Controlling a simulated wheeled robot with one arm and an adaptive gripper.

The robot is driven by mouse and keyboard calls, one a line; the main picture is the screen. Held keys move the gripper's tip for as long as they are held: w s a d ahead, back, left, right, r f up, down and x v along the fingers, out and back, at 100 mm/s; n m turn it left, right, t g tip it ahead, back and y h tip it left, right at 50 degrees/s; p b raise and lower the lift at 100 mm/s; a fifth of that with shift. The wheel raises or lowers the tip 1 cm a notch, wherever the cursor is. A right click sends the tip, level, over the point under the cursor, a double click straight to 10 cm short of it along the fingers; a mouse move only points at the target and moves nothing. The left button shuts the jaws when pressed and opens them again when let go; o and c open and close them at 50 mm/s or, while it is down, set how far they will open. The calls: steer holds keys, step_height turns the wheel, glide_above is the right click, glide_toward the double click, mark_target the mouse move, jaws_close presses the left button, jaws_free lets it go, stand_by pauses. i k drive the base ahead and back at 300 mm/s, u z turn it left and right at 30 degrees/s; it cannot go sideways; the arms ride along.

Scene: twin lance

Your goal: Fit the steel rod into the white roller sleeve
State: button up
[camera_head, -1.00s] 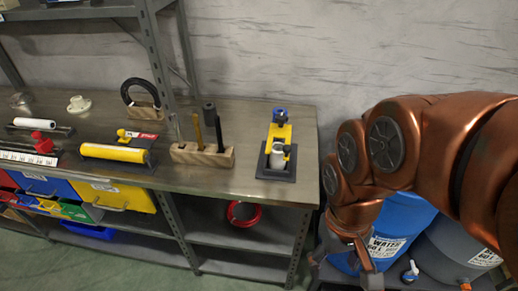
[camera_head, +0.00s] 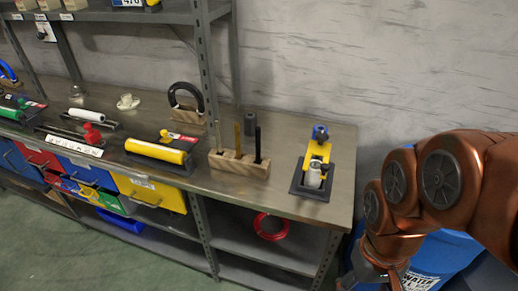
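A thin grey steel-looking rod (camera_head: 218,135) stands upright at the left end of a wooden block (camera_head: 240,166) on the bench. A brass-coloured rod (camera_head: 237,138) and a black rod (camera_head: 257,143) stand beside it in the same block. The white roller sleeve (camera_head: 86,114) lies on a dark holder further left on the bench. My gripper (camera_head: 385,279) is at the bottom right, in front of the bench and well right of the block. It is cut off by the picture's lower edge, so its fingers cannot be made out.
A yellow roller (camera_head: 157,151) on a dark holder lies between the sleeve and the block. A yellow fixture with a blue knob (camera_head: 318,160) stands near the bench's right end. A dark horseshoe shape (camera_head: 186,96) and a shelf post (camera_head: 208,70) rise behind. A blue drum (camera_head: 440,257) stands right.

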mark_target(312, 180)
steer(key=k, duration=0.55)
steer(key=u, duration=0.85)
steer(key=i, duration=1.05)
steer(key=u, duration=1)
